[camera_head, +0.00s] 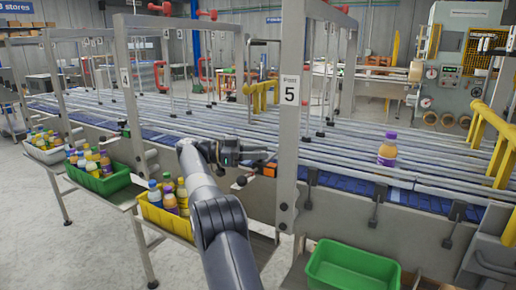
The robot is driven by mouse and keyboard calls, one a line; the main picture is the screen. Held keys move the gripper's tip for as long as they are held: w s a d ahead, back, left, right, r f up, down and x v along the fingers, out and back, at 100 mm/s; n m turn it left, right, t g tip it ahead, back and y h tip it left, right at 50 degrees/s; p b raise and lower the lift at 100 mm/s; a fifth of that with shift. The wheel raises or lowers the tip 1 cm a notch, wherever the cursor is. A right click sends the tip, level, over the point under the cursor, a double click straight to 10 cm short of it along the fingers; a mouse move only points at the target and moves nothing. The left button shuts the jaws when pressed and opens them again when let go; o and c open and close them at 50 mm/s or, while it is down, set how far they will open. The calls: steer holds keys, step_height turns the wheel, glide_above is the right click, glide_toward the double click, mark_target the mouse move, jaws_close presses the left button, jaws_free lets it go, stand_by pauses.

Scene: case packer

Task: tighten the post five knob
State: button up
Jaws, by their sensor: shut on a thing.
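Post five is a tall grey upright with a "5" plate (290,90) beside the conveyor. My gripper (264,157) reaches in from the left at rail height, just left of this post. Its jaws are shut on the post five knob, which is largely hidden by the fingers. A small orange block (269,170) shows just under the fingertips, next to the post. A dark lever end (242,181) sticks out below and to the left of it. How far the knob is turned cannot be told.
A purple bottle with a yellow label (387,150) stands on the conveyor (345,150) right of the post. A green bin (350,270) sits below right. Yellow (165,222), green and white bins of bottles line the left side. Yellow rails (490,130) stand at the right.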

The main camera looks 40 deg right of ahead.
stand_by(0.3)
steer(key=o, duration=1)
